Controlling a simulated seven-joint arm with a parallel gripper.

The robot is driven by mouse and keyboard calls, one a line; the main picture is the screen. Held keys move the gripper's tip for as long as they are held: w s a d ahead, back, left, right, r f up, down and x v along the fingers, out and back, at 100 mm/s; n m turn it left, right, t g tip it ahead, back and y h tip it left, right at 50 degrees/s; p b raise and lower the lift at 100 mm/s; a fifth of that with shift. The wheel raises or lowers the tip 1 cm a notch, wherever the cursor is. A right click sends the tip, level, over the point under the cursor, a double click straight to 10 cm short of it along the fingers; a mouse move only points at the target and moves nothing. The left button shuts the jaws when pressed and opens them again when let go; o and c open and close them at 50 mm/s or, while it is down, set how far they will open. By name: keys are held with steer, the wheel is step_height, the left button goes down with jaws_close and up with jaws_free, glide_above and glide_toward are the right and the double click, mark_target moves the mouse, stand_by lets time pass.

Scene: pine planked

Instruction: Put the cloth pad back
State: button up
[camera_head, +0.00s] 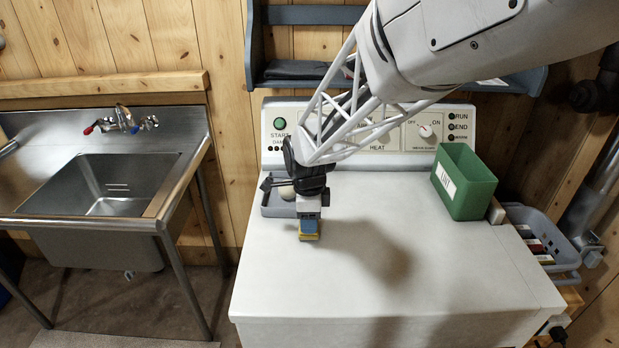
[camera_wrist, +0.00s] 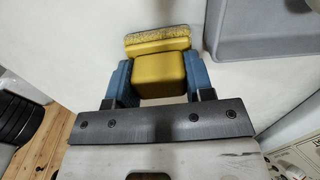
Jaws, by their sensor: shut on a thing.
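My gripper (camera_head: 309,226) is shut on a yellow block-like thing with a rough, fuzzy strip along its far edge, which I take for the cloth pad (camera_wrist: 158,72). Its yellow end (camera_head: 309,237) shows below the blue fingers in the head view. The gripper points down over the white machine top (camera_head: 400,290), left of its middle. I cannot tell whether the pad touches the top. A grey tray (camera_head: 268,210) lies just behind and left of the gripper. It also shows at the upper right of the wrist view (camera_wrist: 262,47).
The tray holds a pale round thing and a dark-handled thing, partly hidden. A green labelled bin (camera_head: 465,182) stands at the back right. A grey-blue basket (camera_head: 572,260) with several items hangs at the right. A control panel and blue shelf (camera_head: 257,50) are behind. The front top is clear.

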steer(key=shift+f, duration=0.2)
steer(key=o, duration=1.1)
steer(key=shift+c, duration=0.2)
steer(key=shift+r, duration=0.15)
step_height(320, 180, up, 12)
stand_by(0.6)
